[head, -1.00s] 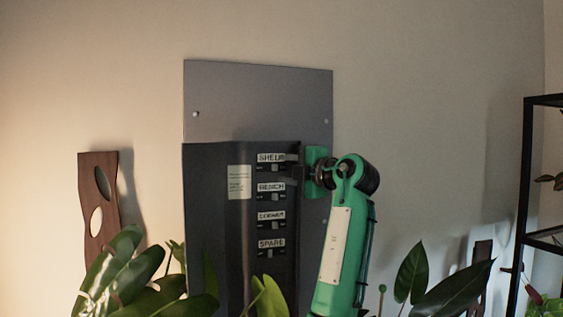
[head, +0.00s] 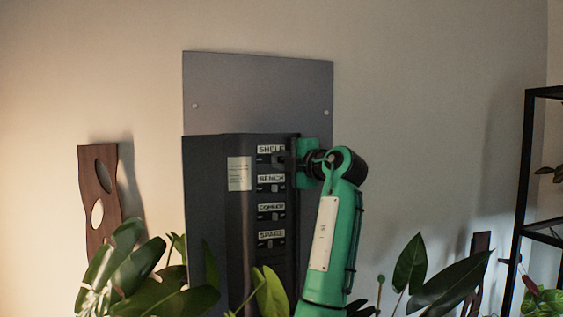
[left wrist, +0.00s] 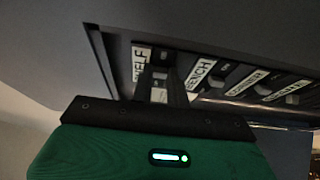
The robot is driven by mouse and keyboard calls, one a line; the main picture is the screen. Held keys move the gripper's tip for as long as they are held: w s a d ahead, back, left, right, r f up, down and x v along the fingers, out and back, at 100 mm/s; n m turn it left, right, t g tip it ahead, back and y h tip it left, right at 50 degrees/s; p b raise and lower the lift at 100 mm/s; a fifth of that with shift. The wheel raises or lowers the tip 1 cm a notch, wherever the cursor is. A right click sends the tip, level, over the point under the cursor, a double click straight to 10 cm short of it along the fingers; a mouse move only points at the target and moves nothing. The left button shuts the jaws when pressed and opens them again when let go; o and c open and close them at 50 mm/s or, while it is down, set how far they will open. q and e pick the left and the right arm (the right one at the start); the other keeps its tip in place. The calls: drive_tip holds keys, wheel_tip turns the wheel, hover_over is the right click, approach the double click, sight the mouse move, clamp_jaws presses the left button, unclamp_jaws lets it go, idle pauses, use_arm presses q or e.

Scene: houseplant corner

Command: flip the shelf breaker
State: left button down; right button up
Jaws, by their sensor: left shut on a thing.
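The dark breaker panel (head: 215,220) is mounted on a grey backing plate on the wall. Its breakers sit in a column beside white labels, with SHELF (head: 271,149) at the top, then BENCH, CORNER and SPARE. My left gripper (head: 277,159) comes in from the right side of the panel, its dark fingers over the row just under the SHELF label. In the left wrist view, the fingers (left wrist: 162,84) are shut at the shelf breaker (left wrist: 160,73), beside the SHELF label. The fingers mostly hide its lever, so its position cannot be told. My right gripper is out of view.
The bench breaker (head: 270,189) is close below the fingers. Leafy plants (head: 125,270) stand in front of the panel's lower part. A wooden wall piece (head: 100,185) hangs at left, and a black shelf rack (head: 522,190) stands at right. The wall above is clear.

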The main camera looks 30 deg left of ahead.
sight(271, 159)
use_arm(q)
drive_tip(key=m+t+h+b, duration=0.1)
drive_tip(key=t, duration=0.1)
drive_tip(key=s+m+t+h+b, duration=0.1)
drive_tip(key=t+b, duration=0.1)
drive_tip(key=m+t+h+b, duration=0.1)
drive_tip(key=m+b, duration=0.1)
drive_tip(key=shift+s+a+f+t, duration=0.2)
drive_tip(key=shift+s+a+t, duration=0.05)
drive_tip(key=shift+a+t, duration=0.15)
drive_tip(key=m+t+h, duration=0.2)
drive_tip(key=t, duration=0.1)
drive_tip(key=shift+s+a+r+m+h+b, duration=0.1)
drive_tip(key=shift+s+a+m+h+b, duration=0.2)
drive_tip(key=shift+m+h, duration=0.1)
drive_tip(key=shift+s+a+m+t+h, duration=0.15)
drive_tip(key=shift+a+m+t+h, duration=0.1)
drive_tip(key=shift+m+t+h, duration=0.65)
drive_tip(key=shift+s+a+m+t+h, duration=0.15)
drive_tip(key=shift+m+t+h, duration=0.25)
drive_tip(key=shift+m+h, duration=0.55)
drive_tip(key=shift+h, duration=0.25)
drive_tip(key=c, duration=1.4)
unclamp_jaws()
drive_tip(key=shift+n, duration=0.25)
drive_tip(key=shift+o, duration=0.2)
